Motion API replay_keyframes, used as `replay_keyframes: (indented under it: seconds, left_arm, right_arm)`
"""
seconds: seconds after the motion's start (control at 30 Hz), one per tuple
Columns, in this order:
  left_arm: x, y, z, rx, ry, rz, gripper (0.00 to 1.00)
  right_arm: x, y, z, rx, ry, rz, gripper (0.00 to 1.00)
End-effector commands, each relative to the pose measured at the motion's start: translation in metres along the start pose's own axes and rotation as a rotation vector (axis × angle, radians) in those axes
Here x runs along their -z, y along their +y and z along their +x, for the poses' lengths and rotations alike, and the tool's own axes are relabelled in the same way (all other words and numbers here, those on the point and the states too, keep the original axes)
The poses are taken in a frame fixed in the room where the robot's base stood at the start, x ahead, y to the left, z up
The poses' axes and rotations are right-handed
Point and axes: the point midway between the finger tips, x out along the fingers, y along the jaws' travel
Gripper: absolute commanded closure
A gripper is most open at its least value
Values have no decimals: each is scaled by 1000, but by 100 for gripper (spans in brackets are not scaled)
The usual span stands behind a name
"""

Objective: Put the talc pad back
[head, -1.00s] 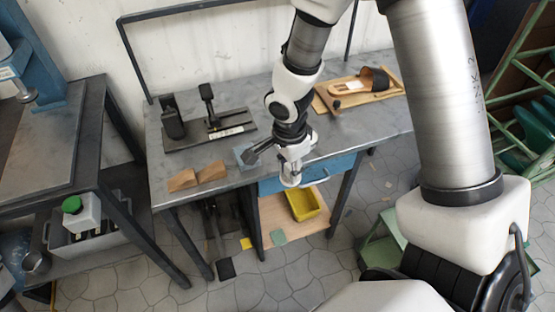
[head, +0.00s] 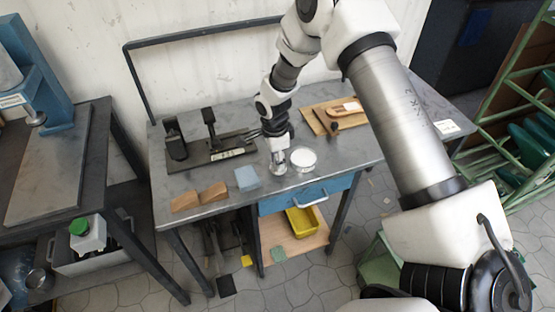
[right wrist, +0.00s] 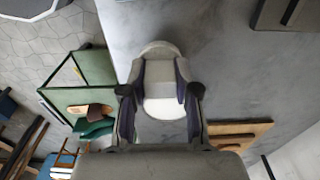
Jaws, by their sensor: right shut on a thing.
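My right gripper (head: 278,158) is low over the front part of the grey bench (head: 220,207). In the right wrist view its fingers (right wrist: 160,85) are shut on a pale, rounded thing that I take for the talc pad (right wrist: 158,50). A round white dish (head: 302,159) stands on the bench just right of the gripper. Its white surface seems to show between the fingers in the right wrist view (right wrist: 166,107). Whether the pad touches the bench is not clear. My left gripper is not in view.
A pale blue block (head: 247,178) and two brown wedges (head: 200,196) lie left of the gripper. A black fixture (head: 215,150) stands behind. A wooden board (head: 330,116) with a sandal lies at back right. A yellow bin (head: 303,220) is below the bench.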

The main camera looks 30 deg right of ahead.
Motion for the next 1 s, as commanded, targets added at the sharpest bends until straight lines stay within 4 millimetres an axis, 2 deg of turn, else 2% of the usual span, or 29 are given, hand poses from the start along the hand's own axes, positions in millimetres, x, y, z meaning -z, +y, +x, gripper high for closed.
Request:
replay_keyframes:
  seconds: [0.1,0.4,0.43,0.5,0.8,0.9,1.0]
  left_arm:
    - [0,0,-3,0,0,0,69]
    - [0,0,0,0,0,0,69]
    - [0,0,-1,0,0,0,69]
    - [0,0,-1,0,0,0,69]
    - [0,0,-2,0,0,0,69]
    - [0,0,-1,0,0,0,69]
    - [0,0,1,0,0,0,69]
  right_arm:
    - [-1,0,12,-1,1,0,100]
    - [-1,0,16,0,0,0,100]
    - [-1,0,16,1,0,0,63]
    - [-1,0,15,1,0,0,45]
    - [-1,0,13,1,0,0,45]
    - [-1,0,4,3,0,1,45]
    - [-1,-1,-14,5,-1,1,45]
